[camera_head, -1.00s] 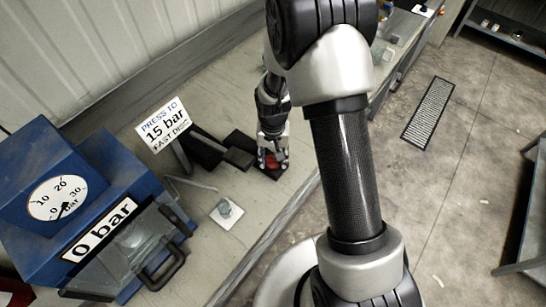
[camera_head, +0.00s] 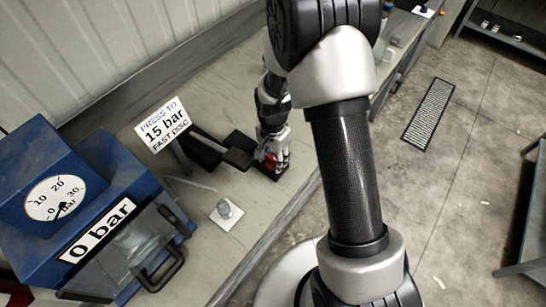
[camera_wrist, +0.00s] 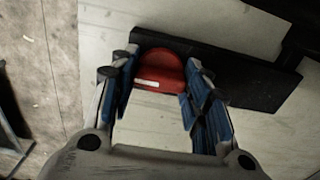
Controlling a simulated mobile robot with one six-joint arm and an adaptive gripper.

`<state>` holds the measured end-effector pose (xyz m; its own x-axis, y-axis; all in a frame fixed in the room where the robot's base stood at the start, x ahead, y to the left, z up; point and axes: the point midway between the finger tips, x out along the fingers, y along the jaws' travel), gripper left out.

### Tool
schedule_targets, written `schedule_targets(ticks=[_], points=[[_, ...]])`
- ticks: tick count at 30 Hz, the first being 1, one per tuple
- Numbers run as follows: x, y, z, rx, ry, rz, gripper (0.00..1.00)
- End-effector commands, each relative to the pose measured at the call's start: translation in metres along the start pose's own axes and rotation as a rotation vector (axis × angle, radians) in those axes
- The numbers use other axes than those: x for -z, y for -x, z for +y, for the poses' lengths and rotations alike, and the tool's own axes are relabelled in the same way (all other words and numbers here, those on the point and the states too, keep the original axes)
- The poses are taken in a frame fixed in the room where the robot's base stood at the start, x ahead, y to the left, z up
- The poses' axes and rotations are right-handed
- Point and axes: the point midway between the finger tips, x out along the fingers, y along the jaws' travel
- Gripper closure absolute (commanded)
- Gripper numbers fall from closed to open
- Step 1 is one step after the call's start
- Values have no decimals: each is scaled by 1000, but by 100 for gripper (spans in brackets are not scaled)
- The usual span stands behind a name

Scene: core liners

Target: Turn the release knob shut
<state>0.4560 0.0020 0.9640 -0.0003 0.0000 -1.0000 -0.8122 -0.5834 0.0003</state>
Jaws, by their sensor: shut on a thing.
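The release knob (camera_wrist: 160,70) is red with a pale mark on it. It sits on a black base (camera_wrist: 235,78) on the bench. In the wrist view my gripper (camera_wrist: 158,80) has one finger at each side of the knob and is shut on it. In the head view the knob (camera_head: 262,155) shows only in part, as my gripper (camera_head: 270,155) covers much of it. The blue press (camera_head: 100,160) stands at the left, with a dial and a "0 bar" sign.
A small grey piece on a white plate (camera_head: 228,218) lies between press and knob. The bench edge runs close to the right of the knob.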

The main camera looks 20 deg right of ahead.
Motion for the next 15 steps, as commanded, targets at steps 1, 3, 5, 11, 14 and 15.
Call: schedule_targets(ticks=[1,3,5,11,14,15], points=[[1,1,-1,2,-5,2,81],[1,1,-1,2,-10,2,81],[1,1,-1,2,-12,1,81],[1,1,-1,2,-12,1,81],[1,1,-1,2,-13,1,56],[1,1,-1,2,-12,1,54]])
